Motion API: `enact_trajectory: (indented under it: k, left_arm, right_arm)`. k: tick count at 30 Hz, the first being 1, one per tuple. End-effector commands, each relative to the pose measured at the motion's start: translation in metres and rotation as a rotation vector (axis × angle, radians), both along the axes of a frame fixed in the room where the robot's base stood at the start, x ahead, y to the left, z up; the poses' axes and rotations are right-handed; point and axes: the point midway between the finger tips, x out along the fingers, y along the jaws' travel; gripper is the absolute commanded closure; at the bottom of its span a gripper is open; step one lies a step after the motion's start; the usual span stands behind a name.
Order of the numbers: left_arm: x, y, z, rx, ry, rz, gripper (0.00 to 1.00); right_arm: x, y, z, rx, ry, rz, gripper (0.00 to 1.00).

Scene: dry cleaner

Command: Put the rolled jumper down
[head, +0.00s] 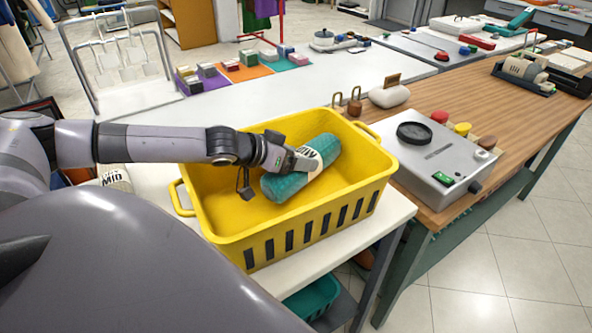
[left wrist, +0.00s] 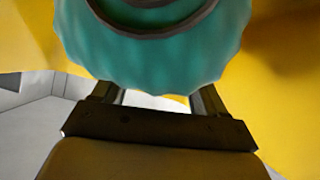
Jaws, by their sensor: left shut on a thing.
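The rolled jumper (head: 286,186) is a teal roll with a white band bearing dark lettering. It is inside the yellow basket (head: 307,236), lying at a slant. My left gripper (head: 304,160) reaches into the basket from the left and is shut on the roll near its band. In the left wrist view the teal ribbed end of the roll (left wrist: 150,60) fills the top, just beyond the fingers (left wrist: 152,100). I cannot tell whether the roll touches the basket floor. My right gripper is not in view.
The basket stands on a white table (head: 388,217). A grey box with a black dial (head: 440,160) is close to its right on a wooden counter (head: 440,110). A white rolled item (head: 115,178) lies left of the basket. The basket's left floor is bare.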

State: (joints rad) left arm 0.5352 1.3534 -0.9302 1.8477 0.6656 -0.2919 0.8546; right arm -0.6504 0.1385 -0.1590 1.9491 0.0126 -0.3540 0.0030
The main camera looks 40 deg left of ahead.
Motion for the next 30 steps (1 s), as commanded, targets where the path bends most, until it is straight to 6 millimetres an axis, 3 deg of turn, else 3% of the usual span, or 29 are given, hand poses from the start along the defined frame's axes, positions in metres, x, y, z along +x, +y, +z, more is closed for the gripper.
enact_trajectory:
  k: [7,15,16,18,30]
  left_arm:
    - [0.0,-0.001,-0.034,-0.002,0.0,0.0,1.0]
    - [0.0,-0.001,-0.038,-0.001,-0.002,-0.001,1.0]
    - [0.0,0.0,-0.04,-0.001,0.001,0.0,0.21]
    - [0.0,0.0,-0.04,-0.001,0.001,0.0,0.0]
    - [-0.008,0.003,-0.037,0.002,0.003,0.001,0.0]
  right_arm:
    - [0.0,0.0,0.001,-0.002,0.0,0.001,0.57]
    - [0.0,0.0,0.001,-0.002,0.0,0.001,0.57]
    - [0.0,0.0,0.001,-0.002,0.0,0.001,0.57]
    - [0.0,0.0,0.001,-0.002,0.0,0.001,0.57]
    - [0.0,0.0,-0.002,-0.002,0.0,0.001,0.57]
